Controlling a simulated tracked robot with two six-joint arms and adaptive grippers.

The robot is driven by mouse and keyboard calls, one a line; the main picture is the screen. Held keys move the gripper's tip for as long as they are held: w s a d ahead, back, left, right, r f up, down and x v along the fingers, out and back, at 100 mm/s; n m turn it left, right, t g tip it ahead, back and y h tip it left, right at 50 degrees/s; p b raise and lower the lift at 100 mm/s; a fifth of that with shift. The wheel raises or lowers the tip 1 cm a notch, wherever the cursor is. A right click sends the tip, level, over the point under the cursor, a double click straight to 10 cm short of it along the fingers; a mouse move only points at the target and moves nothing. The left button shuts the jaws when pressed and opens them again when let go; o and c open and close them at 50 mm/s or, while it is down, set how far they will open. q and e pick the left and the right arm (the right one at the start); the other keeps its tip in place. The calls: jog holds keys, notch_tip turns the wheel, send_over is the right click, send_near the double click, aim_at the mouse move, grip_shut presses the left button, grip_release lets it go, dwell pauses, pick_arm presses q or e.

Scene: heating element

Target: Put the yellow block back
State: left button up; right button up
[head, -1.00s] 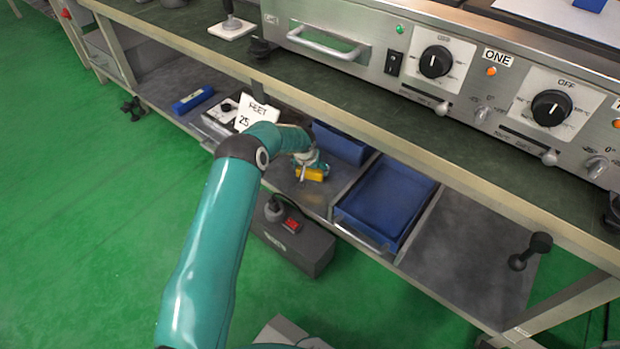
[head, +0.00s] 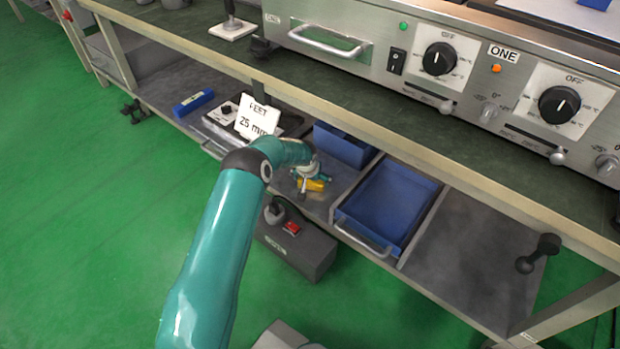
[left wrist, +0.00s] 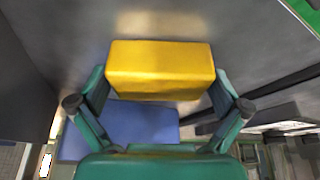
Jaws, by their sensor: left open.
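The yellow block (head: 314,186) is at the lower shelf, left of the blue drawer. In the left wrist view the yellow block (left wrist: 160,70) lies between the two fingers of my left gripper (left wrist: 160,92). The fingers are open, one at each side of the block and close to its ends; I cannot tell whether they touch it. In the head view my left gripper (head: 310,178) is small and partly covers the block. My right gripper is in neither view.
A blue drawer (head: 372,238) with a handle stands right of the block, and a blue bin (head: 343,146) behind it. A white sign (head: 257,119) stands to the left. The workbench edge (head: 400,133) overhangs the shelf. A dark box (head: 300,250) is below.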

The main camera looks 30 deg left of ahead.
pick_arm(q)
jog(key=shift+s+r+p, duration=0.1)
jog(key=shift+r+p, duration=0.2)
jog(key=shift+r, duration=0.3)
jog(key=p+v, duration=0.4)
jog(key=v, duration=0.7)
jog(key=shift+s+f, duration=0.1)
jog(key=shift+s, duration=0.1)
